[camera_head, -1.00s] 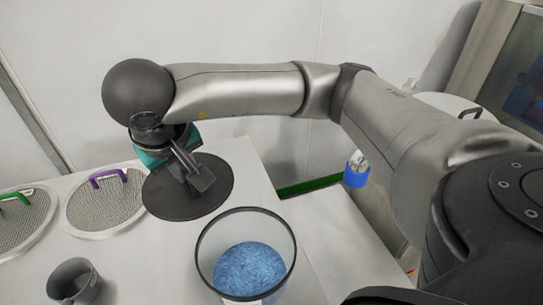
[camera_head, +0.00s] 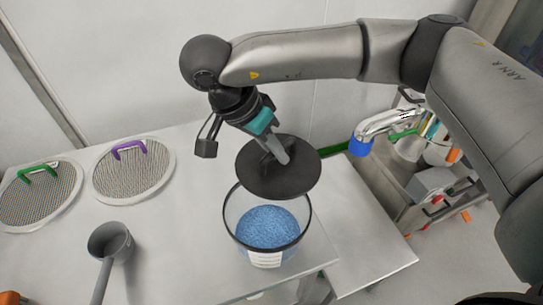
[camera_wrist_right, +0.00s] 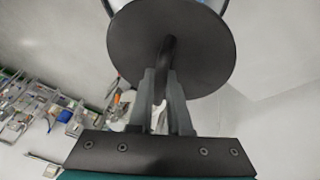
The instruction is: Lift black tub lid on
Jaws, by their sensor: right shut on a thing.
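The black lid (camera_head: 290,182) is a flat round disc with a handle on top. My right gripper (camera_head: 280,155) is shut on that handle and holds the lid above the far part of the tub. The clear tub (camera_head: 231,218) with a black rim stands on the table and holds blue granules (camera_head: 267,228). The lid covers part of the tub's far rim in the head view; whether they touch cannot be told. In the right wrist view the lid (camera_wrist_right: 200,50) hides most of the tub, and the fingers (camera_wrist_right: 161,95) close on its handle. My left gripper is not in view.
Two round mesh sieves with green (camera_head: 38,195) and purple (camera_head: 132,172) handles lie on the left of the table (camera_head: 190,270). A grey scoop (camera_head: 110,243) lies at the front left.

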